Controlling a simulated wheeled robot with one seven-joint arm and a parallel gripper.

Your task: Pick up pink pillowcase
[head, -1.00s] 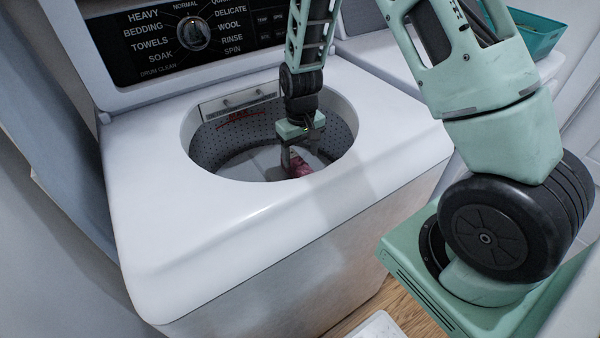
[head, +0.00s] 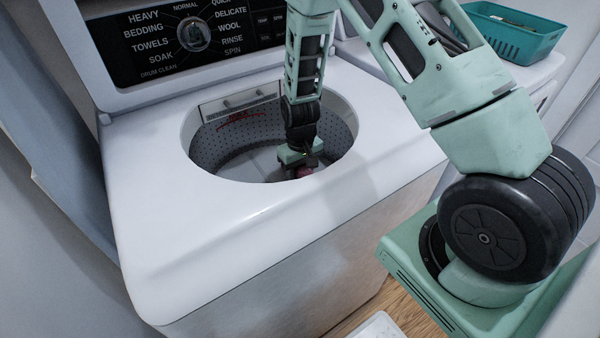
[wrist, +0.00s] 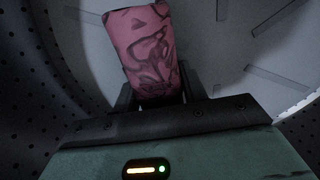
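The pink pillowcase (wrist: 150,50), with a dark line pattern, lies as a rolled or folded bundle on the washer drum's floor. In the head view only a small pink part of the pillowcase (head: 304,172) shows below my gripper (head: 300,165), behind the opening's near rim. My gripper (wrist: 158,98) points down inside the drum. In the wrist view its two dark fingers are spread on either side of the bundle's near end. Their tips are largely hidden, and I cannot tell whether they touch the cloth.
The white top-loading washer (head: 230,230) has a round opening with a perforated drum wall (head: 235,140) close around my gripper. The control panel (head: 190,35) stands behind. A teal basket (head: 510,35) sits on the neighbouring machine at the right.

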